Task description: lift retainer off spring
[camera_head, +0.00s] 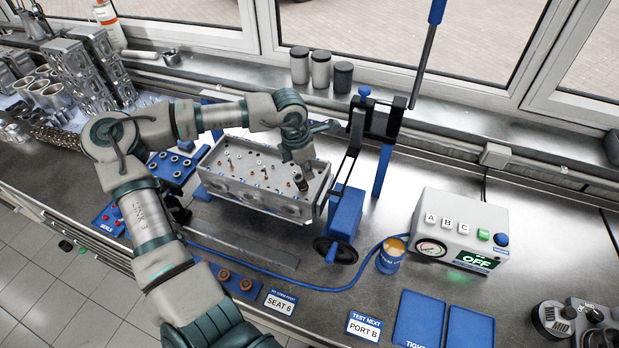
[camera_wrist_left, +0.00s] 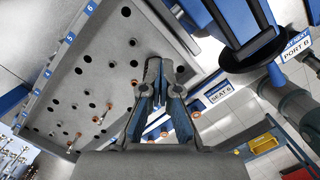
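The grey cylinder head (camera_head: 262,198) lies in a fixture on the bench, with small holes and several copper-coloured pieces in its top. It also fills the left of the left wrist view (camera_wrist_left: 95,60). My left gripper (camera_head: 303,186) points down at the right end of the head's top face. In the left wrist view its fingertips (camera_wrist_left: 159,64) are close together in front of the head. What lies between the tips is hidden or too small to tell. I cannot make out the retainer or its spring. My right gripper is in neither view.
A blue and black lever fixture (camera_head: 346,212) with a handwheel (camera_head: 335,250) stands right of the head. A grey control box (camera_head: 458,232) reads OFF. A blue cup (camera_head: 391,255) stands beside its hose. Stacked metal parts (camera_head: 85,72) crowd the back left.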

